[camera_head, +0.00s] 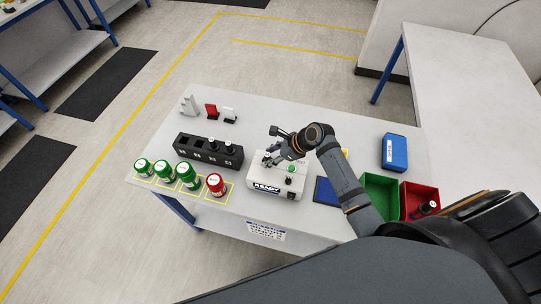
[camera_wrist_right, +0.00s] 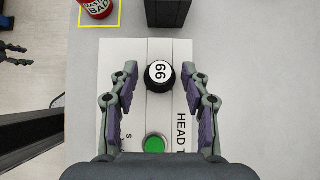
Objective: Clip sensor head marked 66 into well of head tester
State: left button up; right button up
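The sensor head marked 66 (camera_wrist_right: 159,72) is a black round piece with a white top. In the right wrist view it stands upright on the white head tester (camera_wrist_right: 140,105), between my right gripper's fingers; how deep it sits in the well is hidden. My right gripper (camera_wrist_right: 160,105) is open, with a gap between each finger and the head. In the head view the tester (camera_head: 263,187) shows a READY display and a green button, and my right gripper (camera_head: 271,156) is over its back left part, hiding the head. My left gripper is not in view.
A black rack (camera_head: 207,158) with two heads stands left of the tester. Green canisters (camera_head: 187,176) and a red one (camera_head: 215,185) line the front left. On the right are a blue pad (camera_head: 325,191), a green bin (camera_head: 381,183), a red bin (camera_head: 416,190) and a blue box (camera_head: 394,152).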

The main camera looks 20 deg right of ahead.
jog(key=shift+s+d+r, duration=0.1)
jog(key=shift+d+r, duration=0.15)
jog(key=v, duration=1.1)
jog(key=shift+s+r, duration=0.1)
